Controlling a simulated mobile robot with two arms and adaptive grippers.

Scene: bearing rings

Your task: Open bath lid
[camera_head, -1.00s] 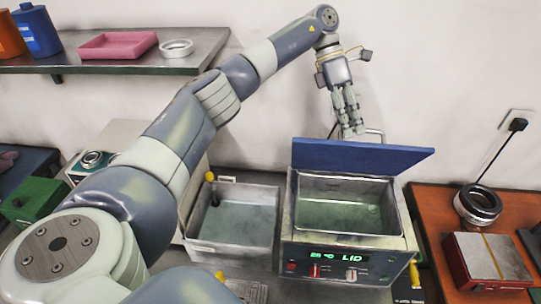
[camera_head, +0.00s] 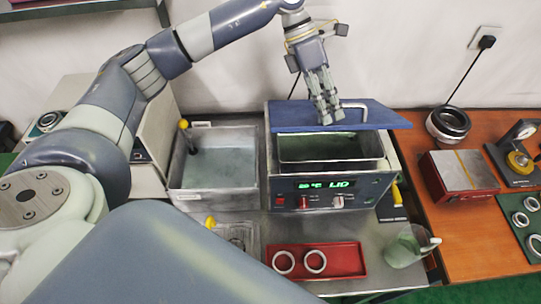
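The blue bath lid (camera_head: 285,116) is raised at the back of the bath (camera_head: 268,170), whose opening shows in front of it. A pale bar handle (camera_head: 354,106) shows on the lid. The bath's panel glows with green "LID" text (camera_head: 339,184). My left gripper (camera_head: 328,118) points down at the lid, with its fingertips in front of the lid's face, just left of the handle's visible part. I cannot tell whether the fingers touch the lid or handle, or how far they are apart. My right gripper is not in view.
An open metal basin (camera_head: 180,185) with liquid stands left of the bath. In front are a red tray (camera_head: 343,262) with two rings and a glass beaker (camera_head: 407,248).

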